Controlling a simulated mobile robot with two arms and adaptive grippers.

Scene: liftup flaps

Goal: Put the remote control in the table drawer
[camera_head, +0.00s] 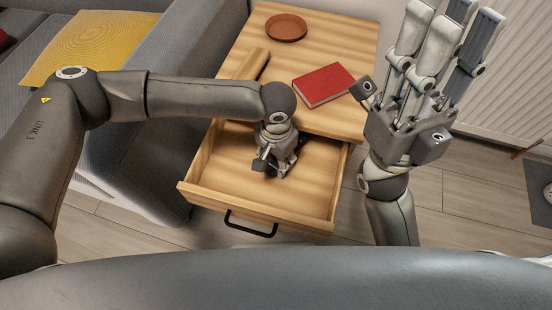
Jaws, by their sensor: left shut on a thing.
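The table drawer (230,180) is pulled out from the wooden table (318,45), with its black handle (251,223) at the front. My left gripper (272,163) reaches down into the drawer, near its back and below the tabletop edge. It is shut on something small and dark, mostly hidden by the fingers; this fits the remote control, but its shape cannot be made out. No other remote shows. My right gripper (424,62) is raised to the right of the table, fingers spread upward, open and empty.
On the tabletop are a brown round dish (286,27), a red book (324,84) and a long wooden piece (250,65) by the left edge. A grey sofa (175,70) with a yellow cushion (92,45) stands left. The drawer's front part is clear.

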